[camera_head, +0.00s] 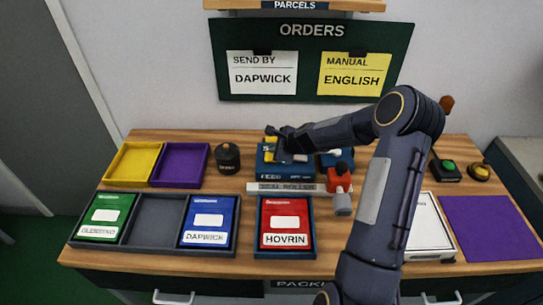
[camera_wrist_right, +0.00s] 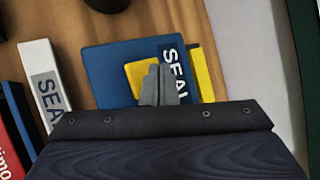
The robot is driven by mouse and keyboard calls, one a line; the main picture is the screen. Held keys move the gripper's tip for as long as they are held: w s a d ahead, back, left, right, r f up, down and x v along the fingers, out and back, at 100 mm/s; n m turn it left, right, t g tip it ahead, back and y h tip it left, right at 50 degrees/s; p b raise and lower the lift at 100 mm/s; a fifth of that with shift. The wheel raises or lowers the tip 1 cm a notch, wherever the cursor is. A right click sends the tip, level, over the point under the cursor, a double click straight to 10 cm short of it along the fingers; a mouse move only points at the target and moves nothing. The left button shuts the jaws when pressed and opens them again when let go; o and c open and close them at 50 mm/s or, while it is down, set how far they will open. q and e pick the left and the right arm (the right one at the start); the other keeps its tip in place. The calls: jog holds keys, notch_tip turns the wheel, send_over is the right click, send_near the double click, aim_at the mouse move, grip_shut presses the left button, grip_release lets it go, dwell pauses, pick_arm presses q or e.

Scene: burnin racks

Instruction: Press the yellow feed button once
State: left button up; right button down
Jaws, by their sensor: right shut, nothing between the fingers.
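The blue seal machine (camera_head: 265,168) with a FEED label stands at the back middle of the table. It also shows in the right wrist view (camera_wrist_right: 105,70). The yellow button (camera_wrist_right: 136,72) is on its top, partly hidden behind my right gripper. In the head view the gripper covers most of this spot. My right gripper (camera_head: 285,152) is shut and empty, pointing down over the machine. In the right wrist view its fingertips (camera_wrist_right: 156,72) overlap the yellow button; I cannot tell whether they touch it. My left gripper is not in view.
A SEAL ROLLER bar (camera_head: 286,188) lies in front of the machine. A red-topped tool (camera_head: 339,182) stands to its right, a black round pot (camera_head: 228,158) to its left. A yellow strip (camera_wrist_right: 206,75) is at the machine's back. Trays with parcels, including HOVRIN (camera_head: 284,222), fill the front.

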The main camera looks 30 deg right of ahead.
jog(key=shift+f, duration=0.15)
dwell(0.6)
jog(key=shift+f+b, duration=0.3)
jog(key=shift+b, duration=0.25)
jog(key=shift+f+b, duration=0.55)
jog(key=shift+b, duration=0.05)
dwell(0.4)
jog(key=shift+r, duration=0.1)
jog(key=shift+r+p, duration=0.75)
jog(key=shift+r, duration=0.1)
jog(key=shift+r, duration=0.15)
notch_tip(320, 180, up, 5)
jog(key=p, duration=0.4)
dwell(0.7)
